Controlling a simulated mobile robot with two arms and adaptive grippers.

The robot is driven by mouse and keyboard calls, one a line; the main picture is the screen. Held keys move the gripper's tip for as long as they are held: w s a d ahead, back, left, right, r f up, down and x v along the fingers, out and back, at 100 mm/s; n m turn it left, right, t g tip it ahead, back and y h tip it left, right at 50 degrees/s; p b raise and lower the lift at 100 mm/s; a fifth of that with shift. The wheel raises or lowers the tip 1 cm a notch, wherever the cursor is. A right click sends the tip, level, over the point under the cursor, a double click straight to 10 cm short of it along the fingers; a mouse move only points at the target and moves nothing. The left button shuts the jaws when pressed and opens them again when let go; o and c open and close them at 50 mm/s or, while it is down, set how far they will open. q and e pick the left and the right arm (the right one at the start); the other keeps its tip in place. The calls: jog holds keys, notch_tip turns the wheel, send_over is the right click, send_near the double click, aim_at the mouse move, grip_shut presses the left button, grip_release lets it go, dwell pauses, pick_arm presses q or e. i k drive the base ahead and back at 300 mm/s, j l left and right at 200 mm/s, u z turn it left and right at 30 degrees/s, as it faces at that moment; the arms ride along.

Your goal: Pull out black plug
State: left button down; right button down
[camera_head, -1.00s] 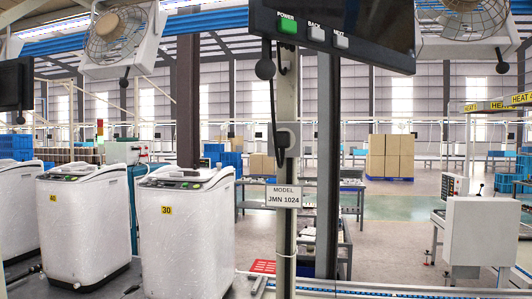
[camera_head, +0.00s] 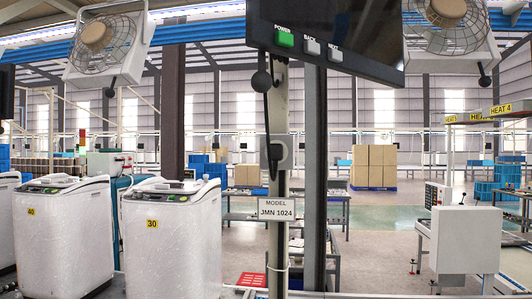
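A black plug (camera_head: 275,157) sits in a pale socket box (camera_head: 285,147) on the grey post in the middle of the head view. A black cable (camera_head: 267,112) hangs from the monitor above down to the plug. The plug appears seated in the socket. Neither my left gripper nor my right gripper shows in the view.
A monitor (camera_head: 352,30) with POWER, BACK and NEXT buttons hangs above the plug. A sign reading MODEL JMN 1024 (camera_head: 276,208) is below it. White washing machines (camera_head: 170,240) stand at left. A white control box (camera_head: 465,240) stands at right.

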aim_at(277, 150)
jog(key=i+j+z, duration=0.1)
jog(key=z, duration=0.6)
jog(key=i+j+z, duration=0.1)
jog(key=j+z, duration=0.35)
jog(key=j, duration=0.75)
jog(key=k+j+z, duration=0.1)
jog(key=j+z, duration=0.35)
jog(key=j, duration=0.7)
jog(key=k+j, duration=0.1)
jog(key=j, duration=1)
